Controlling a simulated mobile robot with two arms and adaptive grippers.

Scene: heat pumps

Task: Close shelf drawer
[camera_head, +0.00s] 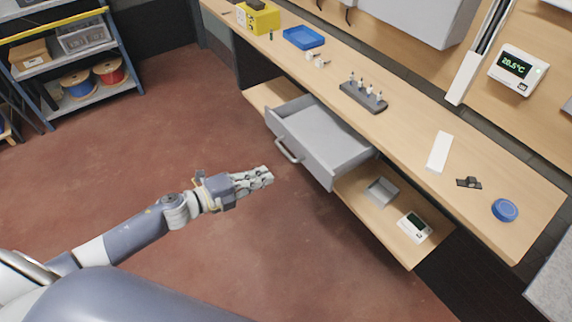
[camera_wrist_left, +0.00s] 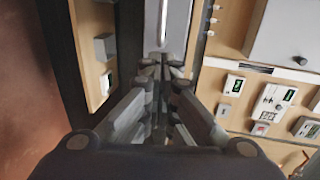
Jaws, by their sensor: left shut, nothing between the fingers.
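The grey shelf drawer (camera_head: 325,140) is pulled out from under the workbench in the head view. It is open and looks empty. Its bar handle (camera_head: 287,151) is on the front, facing the open floor. My left gripper (camera_head: 270,175) is shut and empty, just in front of the drawer and apart from it, below the handle in the picture. In the left wrist view the shut fingers (camera_wrist_left: 163,65) point toward a pale grey surface, which I cannot surely tell is the drawer. My right gripper is not in view.
The workbench (camera_head: 400,125) holds a blue tray (camera_head: 304,37), a peg block (camera_head: 363,96) and a blue round item (camera_head: 505,210). The lower shelf (camera_head: 365,210) bears a small grey tray (camera_head: 382,191) and a white meter (camera_head: 415,228). The red floor is clear left of the drawer.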

